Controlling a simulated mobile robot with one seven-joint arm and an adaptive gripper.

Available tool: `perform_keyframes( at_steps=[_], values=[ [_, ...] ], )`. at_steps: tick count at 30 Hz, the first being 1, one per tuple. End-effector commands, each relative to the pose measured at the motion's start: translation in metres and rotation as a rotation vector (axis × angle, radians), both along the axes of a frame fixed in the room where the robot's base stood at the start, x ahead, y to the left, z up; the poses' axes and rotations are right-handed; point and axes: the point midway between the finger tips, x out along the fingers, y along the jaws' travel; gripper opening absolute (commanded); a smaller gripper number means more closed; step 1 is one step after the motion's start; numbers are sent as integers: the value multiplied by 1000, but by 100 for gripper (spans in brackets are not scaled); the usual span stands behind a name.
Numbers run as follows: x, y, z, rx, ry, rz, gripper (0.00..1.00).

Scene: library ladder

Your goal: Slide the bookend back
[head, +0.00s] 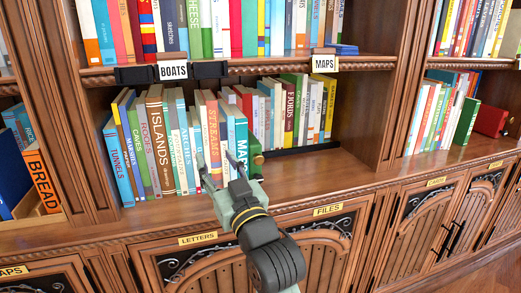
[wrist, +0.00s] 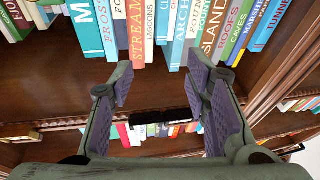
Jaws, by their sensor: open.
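A green block with a brass knob (head: 256,157), which looks like the bookend, stands on the middle shelf at the right end of the front book row. My gripper partly hides it in the head view. My gripper (head: 219,165) is open and empty, just left of it, with its fingers pointing at the book spines. In the wrist view, which looks upside down, my gripper (wrist: 160,68) has its fingers spread before the spines, the STREAMS book (wrist: 136,30) between them. I cannot make out the bookend there.
The front row (head: 170,140) leans slightly left. More books (head: 290,105) stand behind, near a dark strip (head: 312,148). Bare shelf (head: 325,172) lies to the right. A BOATS label (head: 173,71) and a MAPS label (head: 325,63) mark the shelf above.

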Motion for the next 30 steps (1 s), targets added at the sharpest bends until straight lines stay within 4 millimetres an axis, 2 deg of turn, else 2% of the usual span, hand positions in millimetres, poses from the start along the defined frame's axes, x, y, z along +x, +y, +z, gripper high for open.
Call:
perform_keyframes(
  at_steps=[1, 3, 6, 9, 14, 24, 30],
  values=[
    [7, -33, -7, -15, 60, -54, 43],
    [11, -66, -22, -31, 132, -103, 43],
    [11, -99, -39, -43, 209, -150, 43],
    [9, -115, -49, -50, 250, -172, 43],
    [18, -117, -52, -51, 265, -176, 43],
    [77, -97, -50, -51, 263, -177, 43],
    [103, -89, -50, -50, 260, -177, 43]
  ],
)
